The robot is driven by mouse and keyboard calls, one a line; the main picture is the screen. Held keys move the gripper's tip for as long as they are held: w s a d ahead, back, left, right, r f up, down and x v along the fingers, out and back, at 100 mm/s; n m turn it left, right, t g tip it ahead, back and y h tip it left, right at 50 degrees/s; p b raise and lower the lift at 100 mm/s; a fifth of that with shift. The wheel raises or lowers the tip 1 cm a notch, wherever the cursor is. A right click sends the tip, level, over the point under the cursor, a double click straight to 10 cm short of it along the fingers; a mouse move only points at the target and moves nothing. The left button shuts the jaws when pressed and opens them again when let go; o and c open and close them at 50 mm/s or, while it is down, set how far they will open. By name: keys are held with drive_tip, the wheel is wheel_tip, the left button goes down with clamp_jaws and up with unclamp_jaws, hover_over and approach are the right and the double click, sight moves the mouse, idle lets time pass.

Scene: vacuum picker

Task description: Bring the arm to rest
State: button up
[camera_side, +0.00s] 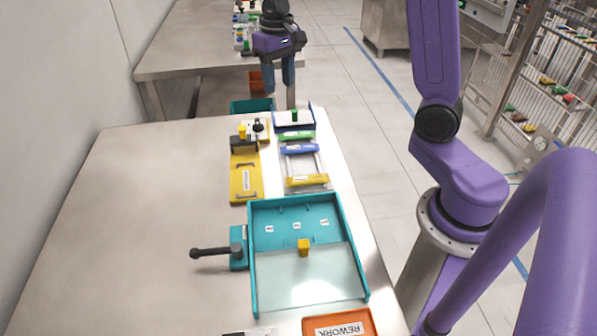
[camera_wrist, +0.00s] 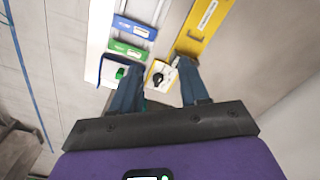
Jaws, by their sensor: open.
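My gripper (camera_side: 281,84) hangs over the far end of the near table, above and behind the small parts there, fingers pointing down. In the wrist view my gripper (camera_wrist: 160,75) has its two dark blue fingers apart, with nothing between them. The fingers partly cover a small white fixture (camera_wrist: 157,76) with a black knob. In the side view my gripper is clear of the table and touches nothing that I can see.
A teal tray (camera_side: 255,262) with a yellow cube (camera_side: 303,246) stands at the front. Behind it are a yellow plate (camera_side: 240,193), a rack with blue (camera_side: 299,149), green (camera_side: 297,136) and yellow (camera_side: 307,180) bars, and a teal bin (camera_side: 238,106). The table's left side is clear.

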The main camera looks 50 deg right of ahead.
drive_tip(key=s+a+n, duration=0.7)
drive_tip(key=s+a, duration=0.1)
drive_tip(key=s, duration=0.4)
drive_tip(key=s+f+n, duration=0.4)
drive_tip(key=s+n, duration=0.4)
drive_tip(key=s, duration=0.8)
drive_tip(key=shift+s+d, duration=0.3)
drive_tip(key=shift+s, duration=0.05)
